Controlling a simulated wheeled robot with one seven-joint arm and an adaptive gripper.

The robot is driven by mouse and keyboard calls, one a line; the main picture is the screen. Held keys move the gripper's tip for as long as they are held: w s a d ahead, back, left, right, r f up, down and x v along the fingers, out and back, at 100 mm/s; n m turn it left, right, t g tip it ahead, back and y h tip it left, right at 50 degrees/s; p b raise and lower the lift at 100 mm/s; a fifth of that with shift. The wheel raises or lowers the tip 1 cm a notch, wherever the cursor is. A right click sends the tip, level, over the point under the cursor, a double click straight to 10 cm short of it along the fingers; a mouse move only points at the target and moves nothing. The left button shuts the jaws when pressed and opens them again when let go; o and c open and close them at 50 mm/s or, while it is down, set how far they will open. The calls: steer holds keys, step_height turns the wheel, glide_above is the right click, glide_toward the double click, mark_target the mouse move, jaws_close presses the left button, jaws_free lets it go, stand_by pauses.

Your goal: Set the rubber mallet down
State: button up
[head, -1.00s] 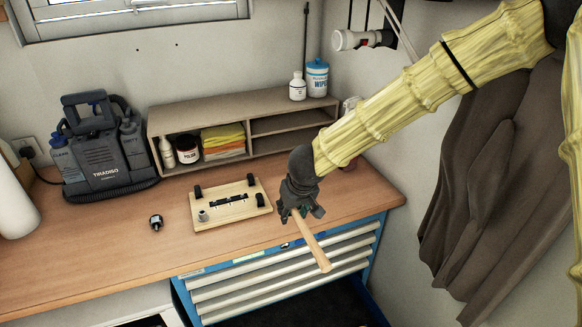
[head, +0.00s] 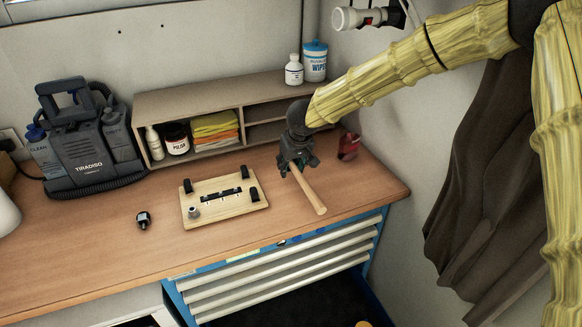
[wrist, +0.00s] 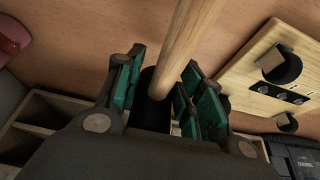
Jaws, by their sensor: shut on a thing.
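The rubber mallet's wooden handle (head: 309,190) sticks out of my gripper (head: 298,165) toward the front edge of the workbench (head: 355,190). My gripper is over the right part of the bench top. In the wrist view, the green-padded fingers of my gripper (wrist: 165,95) are shut around the mallet, with the pale handle (wrist: 185,45) running up between them and a dark part (wrist: 157,82) at its lower end. Most of the mallet's head is hidden by the gripper. I cannot tell whether the mallet touches the bench.
A wooden board with black fittings (head: 224,212) lies left of my gripper. A small dark item (head: 143,220) and a grey machine (head: 85,150) are farther left. A shelf unit (head: 265,92) stands behind, and a red object (head: 348,146) lies to the right. The bottom drawer (head: 300,312) is open.

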glide_above(291, 174)
steer(key=shift+w+f+b, duration=0.15)
steer(key=shift+f+b, duration=0.1)
steer(key=shift+b, duration=0.15)
step_height(291, 174, down, 3)
steer(key=b, duration=0.5)
steer(key=shift+f, duration=0.15)
steer(key=o, duration=1.3)
steer(key=shift+f, duration=0.15)
steer(key=shift+s+r, duration=0.2)
steer(key=shift+r, duration=0.25)
steer(key=p+v, duration=1)
steer(key=v, duration=0.1)
